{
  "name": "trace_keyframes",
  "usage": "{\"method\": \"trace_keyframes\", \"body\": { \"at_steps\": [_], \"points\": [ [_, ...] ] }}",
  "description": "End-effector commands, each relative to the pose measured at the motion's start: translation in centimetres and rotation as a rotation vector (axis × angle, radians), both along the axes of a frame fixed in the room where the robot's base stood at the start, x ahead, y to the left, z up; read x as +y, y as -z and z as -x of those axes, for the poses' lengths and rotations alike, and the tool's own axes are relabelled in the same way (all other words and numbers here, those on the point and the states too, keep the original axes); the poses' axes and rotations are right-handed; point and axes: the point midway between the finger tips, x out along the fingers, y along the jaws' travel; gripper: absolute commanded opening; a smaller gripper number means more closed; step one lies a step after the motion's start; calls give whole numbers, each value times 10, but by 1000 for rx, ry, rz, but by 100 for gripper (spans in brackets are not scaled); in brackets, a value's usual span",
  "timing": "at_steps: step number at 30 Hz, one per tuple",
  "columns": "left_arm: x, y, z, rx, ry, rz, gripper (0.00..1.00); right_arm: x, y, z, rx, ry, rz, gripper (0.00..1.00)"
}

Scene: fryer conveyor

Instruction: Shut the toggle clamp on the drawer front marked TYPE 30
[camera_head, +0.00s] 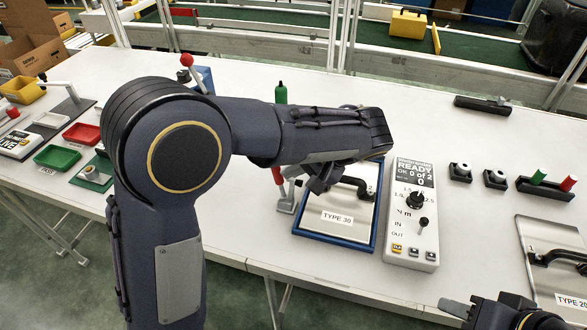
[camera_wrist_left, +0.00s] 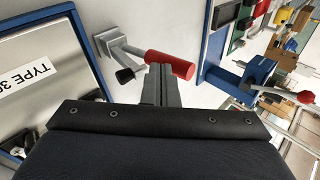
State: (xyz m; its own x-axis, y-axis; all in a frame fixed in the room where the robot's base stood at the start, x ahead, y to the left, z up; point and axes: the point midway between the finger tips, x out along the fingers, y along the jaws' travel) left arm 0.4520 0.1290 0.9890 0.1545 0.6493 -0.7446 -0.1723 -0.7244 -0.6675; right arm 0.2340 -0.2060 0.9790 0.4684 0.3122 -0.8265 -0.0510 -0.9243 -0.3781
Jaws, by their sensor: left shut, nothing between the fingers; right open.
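The TYPE 30 drawer front (camera_head: 328,225) is a metal plate in a blue frame with a black handle. It also shows at the left of the left wrist view (camera_wrist_left: 52,98). The toggle clamp (camera_head: 285,205) stands just left of it, partly hidden by my left arm. In the left wrist view the clamp (camera_wrist_left: 118,45) has a metal bracket, a black tip near the blue frame and a red handle (camera_wrist_left: 170,65) pointing away from the drawer. My left gripper (camera_head: 318,182) is shut and empty, its fingertips (camera_wrist_left: 160,72) right at the red handle; contact is unclear. My right gripper (camera_head: 478,304) is open at the lower right.
A white control box (camera_head: 411,215) reading READY stands right of the drawer front. A TYPE 20 plate (camera_head: 553,265) lies farther right. A blue device with a red-knobbed lever (camera_wrist_left: 255,78) stands beyond the clamp. Green and red trays (camera_head: 57,157) lie far left.

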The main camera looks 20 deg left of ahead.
Motion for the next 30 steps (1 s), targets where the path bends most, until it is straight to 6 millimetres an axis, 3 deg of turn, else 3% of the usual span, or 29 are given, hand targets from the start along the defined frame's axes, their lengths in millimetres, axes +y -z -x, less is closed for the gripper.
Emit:
{"method": "trace_keyframes", "body": {
  "at_steps": [11, 30],
  "points": [
    [14, -3, 0, 2, -5, 121, 0, 0, 1, 0, 0, 0, 0, 41],
    [78, 10, -2, 19, -10, 698, 0, 0, 6, 0, 0, 0, 0, 41]
  ]
}}
